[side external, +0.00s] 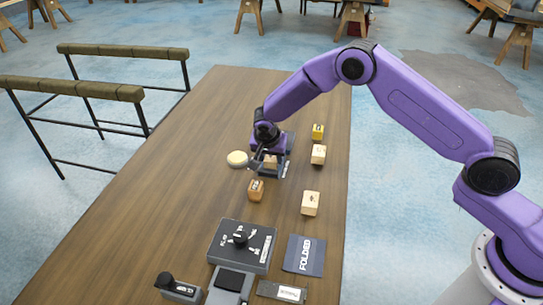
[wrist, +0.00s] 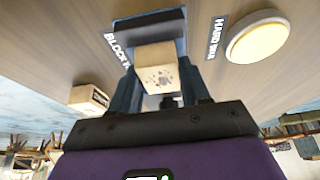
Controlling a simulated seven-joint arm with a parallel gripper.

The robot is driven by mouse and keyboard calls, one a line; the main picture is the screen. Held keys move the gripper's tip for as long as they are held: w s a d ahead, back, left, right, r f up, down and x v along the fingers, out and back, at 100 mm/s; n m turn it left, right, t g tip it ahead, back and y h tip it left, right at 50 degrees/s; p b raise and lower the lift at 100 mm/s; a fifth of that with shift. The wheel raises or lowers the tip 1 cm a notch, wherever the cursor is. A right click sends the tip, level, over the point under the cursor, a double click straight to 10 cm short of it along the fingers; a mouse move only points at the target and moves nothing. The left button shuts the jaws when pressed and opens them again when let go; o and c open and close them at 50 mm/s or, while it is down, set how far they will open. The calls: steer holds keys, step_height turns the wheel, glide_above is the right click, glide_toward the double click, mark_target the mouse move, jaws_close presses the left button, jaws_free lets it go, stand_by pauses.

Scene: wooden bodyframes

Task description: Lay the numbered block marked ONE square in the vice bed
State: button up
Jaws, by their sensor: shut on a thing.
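My gripper (side external: 268,160) is shut on a pale wooden block (wrist: 157,72), which sits between the two fingers in the wrist view. Its visible face has dark specks, and I cannot read a number on it. A dark tray (wrist: 146,28) with a label starting "BLOCK" is just beyond the block; I cannot tell whether the block touches it. A dark grey fixture (side external: 230,280) at the front edge of the side view may be the vice; its bed is partly cut off.
Loose blocks stand nearby: an orange-brown one (side external: 256,191), a yellow one (side external: 318,131) and pale ones (side external: 318,155), (side external: 310,203). A round cream disc (side external: 237,159) labelled hard wax lies left. A dial box (side external: 240,262) and "FOLDED" sheet (side external: 304,255) are in front.

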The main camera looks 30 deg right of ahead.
steer(key=shift+f, duration=0.15)
steer(key=o, duration=1.1)
steer(key=shift+c, duration=0.2)
steer(key=v, duration=1.2)
steer(key=shift+r, duration=0.2)
